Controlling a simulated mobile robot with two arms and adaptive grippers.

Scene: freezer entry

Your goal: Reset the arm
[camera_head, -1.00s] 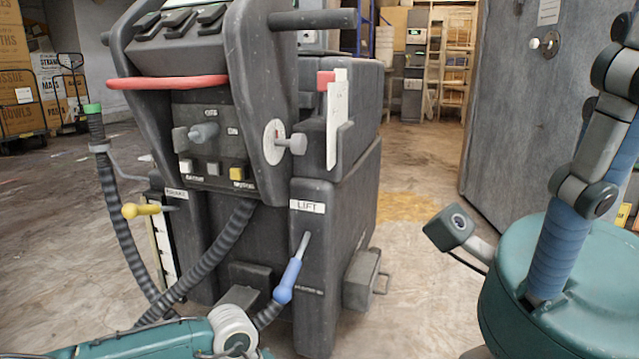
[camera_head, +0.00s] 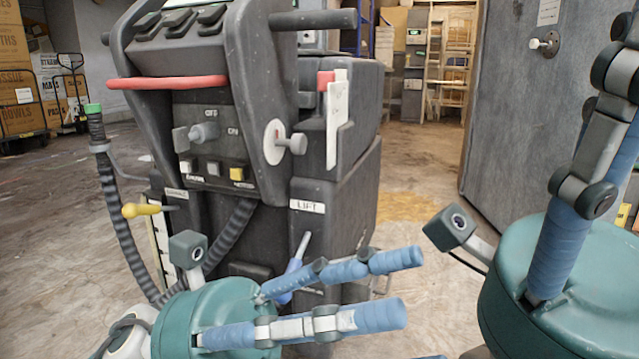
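My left gripper (camera_head: 398,286) is in the lower middle of the head view, its teal palm at left and its blue-tipped fingers pointing right. The fingers are spread apart with nothing visible between them. My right gripper (camera_head: 585,165) is at the right edge, palm low and one jointed finger rising. Its other fingers are not clearly seen, so its opening cannot be judged. A dark grey machine (camera_head: 345,185) stands in front. Its LIFT lever (camera_head: 304,244) with a blue handle is partly hidden behind my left gripper's upper finger; contact cannot be told.
The machine has a red bar (camera_head: 165,82), a yellow-knobbed lever (camera_head: 140,210) and a ribbed hose (camera_head: 112,190). A grey door (camera_head: 520,120) stands at right. Carts of boxes (camera_head: 22,110) are at far left. The floor beyond the machine is open towards the back shelves.

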